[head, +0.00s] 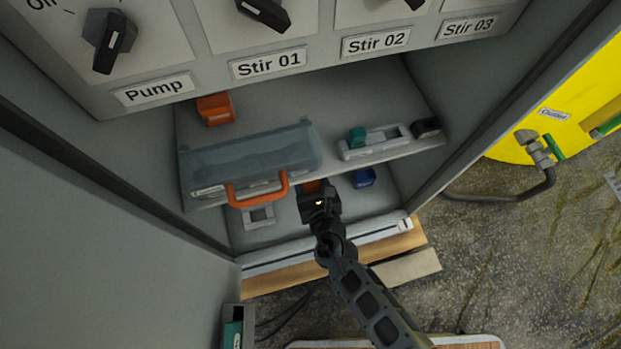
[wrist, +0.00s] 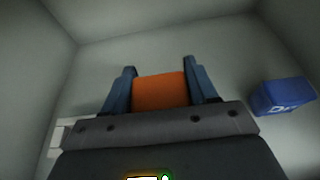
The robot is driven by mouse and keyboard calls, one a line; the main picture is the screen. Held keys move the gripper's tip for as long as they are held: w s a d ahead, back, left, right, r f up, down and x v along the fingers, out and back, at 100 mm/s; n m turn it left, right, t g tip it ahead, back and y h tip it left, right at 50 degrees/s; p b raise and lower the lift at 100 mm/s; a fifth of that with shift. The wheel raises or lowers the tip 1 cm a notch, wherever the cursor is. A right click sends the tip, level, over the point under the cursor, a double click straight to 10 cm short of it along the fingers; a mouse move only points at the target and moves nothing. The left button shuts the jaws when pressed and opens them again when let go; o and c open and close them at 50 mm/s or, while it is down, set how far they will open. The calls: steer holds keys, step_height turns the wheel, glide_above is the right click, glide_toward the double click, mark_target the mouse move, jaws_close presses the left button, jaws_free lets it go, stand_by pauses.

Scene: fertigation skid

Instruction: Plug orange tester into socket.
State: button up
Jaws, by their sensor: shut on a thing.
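My gripper (head: 318,192) reaches into the lower part of the grey cabinet, under the shelf edge. It is shut on the orange tester (wrist: 160,92), which sits between the two fingers in the wrist view. In the head view only a bit of the tester (head: 313,186) shows, mostly hidden by my gripper. A light socket (head: 259,216) is on the cabinet floor, left of my gripper. A pale edge, perhaps the socket (wrist: 56,137), shows at the left of the wrist view. The tester appears apart from it.
A blue block (head: 364,178) stands right of my gripper, also in the wrist view (wrist: 283,97). Above, the shelf (head: 300,100) holds a clear case with an orange handle (head: 259,190), another orange block (head: 215,109) and a white holder (head: 374,142). Cabinet walls close both sides.

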steer(key=shift+s+a+r+p, duration=0.1)
steer(key=shift+s+a+p, duration=0.25)
steer(key=shift+a, duration=0.75)
steer(key=shift+s+a+p, duration=0.2)
steer(key=shift+s+a, duration=0.2)
steer(key=shift+a, duration=0.7)
steer(key=shift+s+a+r+p, duration=0.1)
steer(key=shift+s+a+p, duration=0.25)
steer(key=shift+a, duration=0.75)
steer(key=shift+s+a+b, duration=0.15)
steer(key=shift+s+a, duration=0.3)
steer(key=shift+a, duration=0.75)
steer(key=shift+s+a+b, duration=0.1)
steer(key=shift+s+a, duration=0.35)
steer(key=shift+a, duration=0.8)
steer(key=shift+s+a+b, duration=0.15)
steer(key=shift+s+a, duration=0.3)
steer(key=shift+a, duration=0.75)
steer(key=shift+f, duration=0.1)
steer(key=shift+f+b, duration=0.55)
steer(key=shift+f+b, duration=0.4)
steer(key=shift+f, duration=0.1)
